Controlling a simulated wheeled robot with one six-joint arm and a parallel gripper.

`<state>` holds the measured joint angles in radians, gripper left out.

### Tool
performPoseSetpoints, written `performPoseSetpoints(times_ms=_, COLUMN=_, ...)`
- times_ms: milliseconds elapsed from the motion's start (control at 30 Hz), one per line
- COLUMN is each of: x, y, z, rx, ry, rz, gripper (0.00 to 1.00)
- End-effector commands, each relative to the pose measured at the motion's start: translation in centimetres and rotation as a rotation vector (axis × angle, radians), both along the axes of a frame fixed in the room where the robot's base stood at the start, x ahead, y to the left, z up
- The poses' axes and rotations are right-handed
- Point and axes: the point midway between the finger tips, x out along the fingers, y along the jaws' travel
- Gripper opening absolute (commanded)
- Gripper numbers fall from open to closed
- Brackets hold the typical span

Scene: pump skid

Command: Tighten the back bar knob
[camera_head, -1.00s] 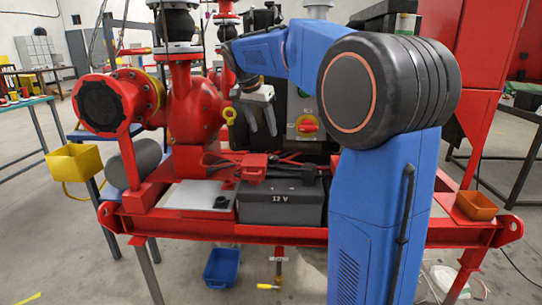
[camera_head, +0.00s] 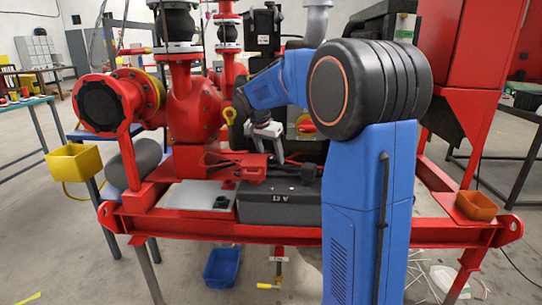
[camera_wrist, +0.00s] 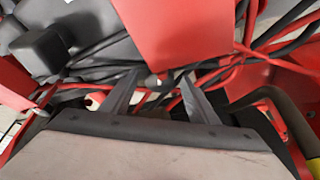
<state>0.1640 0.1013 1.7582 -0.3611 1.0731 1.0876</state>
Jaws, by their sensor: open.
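The 12 V battery (camera_head: 278,207) sits on the red skid, with a red cover (camera_head: 252,167) and black leads on top. My gripper (camera_head: 265,147) is low behind the red cover in the head view, fingers pointing down. In the wrist view my gripper (camera_wrist: 161,88) is open, its two dark fingers apart, with red and black leads and small parts beyond them. The red cover (camera_wrist: 172,28) fills the top middle there. I cannot clearly make out the back bar knob; the back of the battery is hidden by the cover and my arm in the head view.
The red pump body (camera_head: 195,115) with a yellow ring handle (camera_head: 228,113) stands left of my gripper. A dark panel with a red-and-yellow switch (camera_head: 305,125) is close behind. An orange tray (camera_head: 476,206) sits at the skid's right end. Leads crowd the space around the fingers.

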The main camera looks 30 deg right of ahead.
Motion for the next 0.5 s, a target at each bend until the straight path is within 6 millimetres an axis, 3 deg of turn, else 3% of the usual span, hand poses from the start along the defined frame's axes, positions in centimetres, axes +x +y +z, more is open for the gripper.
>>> performPoseSetpoints(times_ms=233, x=0.02, y=-0.01, z=-0.05, rx=0.0, ry=0.0, rz=0.0, gripper=0.54)
performPoseSetpoints(times_ms=400, x=0.02, y=-0.01, z=-0.04, rx=0.0, ry=0.0, rz=0.0, gripper=0.14)
performPoseSetpoints(times_ms=500, x=0.01, y=-0.01, z=-0.04, rx=0.0, ry=0.0, rz=0.001, gripper=0.13)
